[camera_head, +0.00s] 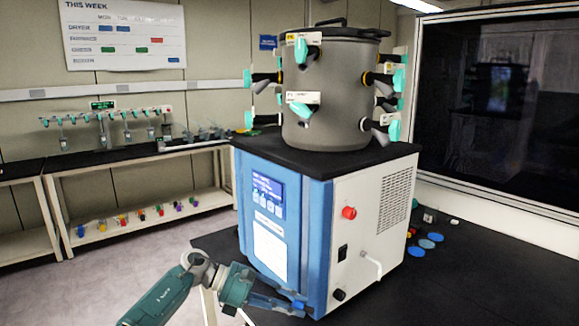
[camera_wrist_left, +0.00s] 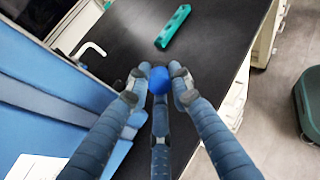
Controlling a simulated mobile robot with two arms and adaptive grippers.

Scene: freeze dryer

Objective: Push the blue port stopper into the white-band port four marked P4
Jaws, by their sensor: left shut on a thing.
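My left gripper (camera_head: 297,305) is low in front of the freeze dryer's blue front, near the black bench top. It is shut on the blue port stopper (camera_wrist_left: 158,80), which sits between its fingertips in the left wrist view. The stopper also shows as a small blue spot in the head view (camera_head: 299,304). The grey drum (camera_head: 335,95) on top of the dryer carries several ports with teal valve handles and small label plates. The label lettering is too small for me to tell which port is P4. My right gripper is out of view.
The dryer cabinet (camera_head: 372,215) stands on the black bench (camera_head: 460,280). Blue discs (camera_head: 430,240) and small items lie to its right. A green slotted bar (camera_wrist_left: 173,27) lies on the bench in the left wrist view. A back bench holds a rack of flasks (camera_head: 105,117).

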